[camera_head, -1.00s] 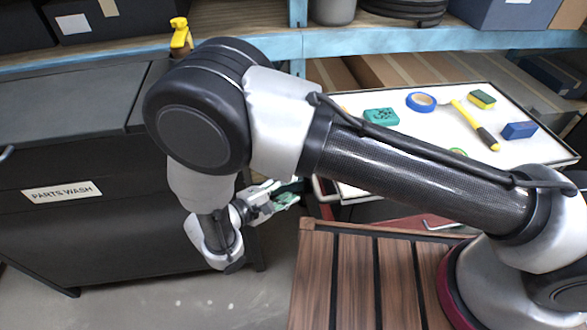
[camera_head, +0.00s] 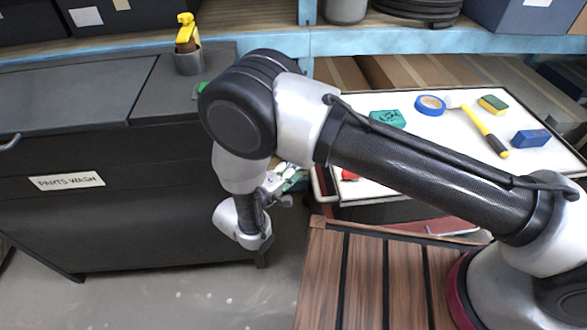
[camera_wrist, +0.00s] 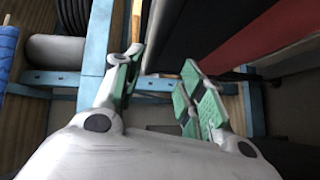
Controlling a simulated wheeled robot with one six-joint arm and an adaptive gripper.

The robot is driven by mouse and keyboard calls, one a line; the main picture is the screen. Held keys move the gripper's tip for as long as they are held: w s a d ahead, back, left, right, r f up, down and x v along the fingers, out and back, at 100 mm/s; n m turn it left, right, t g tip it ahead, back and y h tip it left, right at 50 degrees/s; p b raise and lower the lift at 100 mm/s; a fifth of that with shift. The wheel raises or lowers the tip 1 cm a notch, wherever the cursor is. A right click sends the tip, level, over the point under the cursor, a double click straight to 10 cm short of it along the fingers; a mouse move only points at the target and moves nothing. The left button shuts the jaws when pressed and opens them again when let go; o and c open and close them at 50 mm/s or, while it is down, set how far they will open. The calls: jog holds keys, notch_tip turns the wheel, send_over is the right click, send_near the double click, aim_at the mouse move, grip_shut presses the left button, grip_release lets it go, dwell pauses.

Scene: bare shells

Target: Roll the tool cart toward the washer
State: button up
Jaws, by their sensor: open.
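The tool cart (camera_head: 375,192) stands right of centre in the head view, with a pale top and dark rim; my arm hides part of it.
On the cart lie blue tape (camera_head: 430,105), a yellow-handled tool (camera_head: 485,132), a sponge (camera_head: 493,104) and blocks. A blue-framed shelf (camera_head: 420,40) runs behind. A spray bottle (camera_head: 187,35) stands at the washer's back. Floor (camera_head: 190,295) is clear in front of the washer.

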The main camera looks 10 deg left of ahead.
jog(key=shift+w+d, duration=0.1)
jog(key=shift+w, duration=0.05)
grip_shut()
grip_release()
dwell(0.4)
jog(key=v, duration=1.2)
